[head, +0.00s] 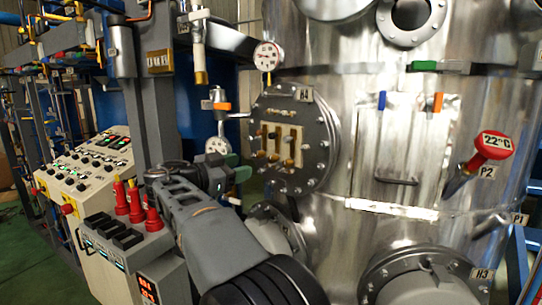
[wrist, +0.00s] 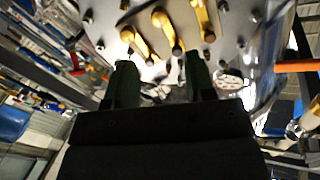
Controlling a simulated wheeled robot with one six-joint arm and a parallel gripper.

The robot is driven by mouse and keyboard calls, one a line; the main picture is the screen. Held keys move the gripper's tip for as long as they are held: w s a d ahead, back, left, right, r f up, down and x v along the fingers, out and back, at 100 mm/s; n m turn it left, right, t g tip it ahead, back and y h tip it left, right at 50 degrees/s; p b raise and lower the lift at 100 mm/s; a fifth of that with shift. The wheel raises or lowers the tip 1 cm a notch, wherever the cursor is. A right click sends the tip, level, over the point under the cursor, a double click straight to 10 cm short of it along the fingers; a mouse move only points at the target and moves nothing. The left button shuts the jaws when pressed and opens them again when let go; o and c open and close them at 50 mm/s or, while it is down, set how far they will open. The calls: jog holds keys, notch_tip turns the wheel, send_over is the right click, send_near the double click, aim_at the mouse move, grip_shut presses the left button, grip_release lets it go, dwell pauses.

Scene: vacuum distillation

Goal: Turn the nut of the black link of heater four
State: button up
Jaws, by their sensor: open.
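Heater four is the round bolted flange (head: 318,160) marked H4 on the steel vessel. Its pale terminal panel (head: 292,140) carries several brass-coloured nuts and links with small dark parts. Which part is the black link is too small to tell. In the wrist view, brass links (wrist: 163,22) with dark ends show at the top, beyond my fingertips. My gripper (head: 238,167) has green fingers and is left of the flange, close to its lower left edge. In the wrist view the fingers (wrist: 160,70) stand apart with nothing held between them.
A control desk (head: 85,165) with red-topped parts (head: 136,205) stands left of my arm. Gauges (head: 267,56) and valve piping (head: 217,105) sit left of and above the flange. A hatch with a handle (head: 396,180) is to its right, and another flange (head: 275,228) is below.

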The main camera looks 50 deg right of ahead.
aim_at(271, 159)
jog(key=d+p, duration=0.1)
jog(key=d, duration=0.2)
jog(key=d+p, duration=0.1)
jog(key=d, duration=0.2)
jog(key=s+d+p, duration=0.1)
jog(key=d+p, duration=0.1)
jog(key=d, duration=0.2)
jog(key=shift+r, duration=0.1)
jog(key=shift+s+d, duration=0.15)
jog(key=shift+d, duration=0.55)
jog(key=shift+c, duration=0.4)
jog(key=c, duration=0.8)
jog(key=shift+f, duration=0.2)
jog(key=shift+c, duration=0.2)
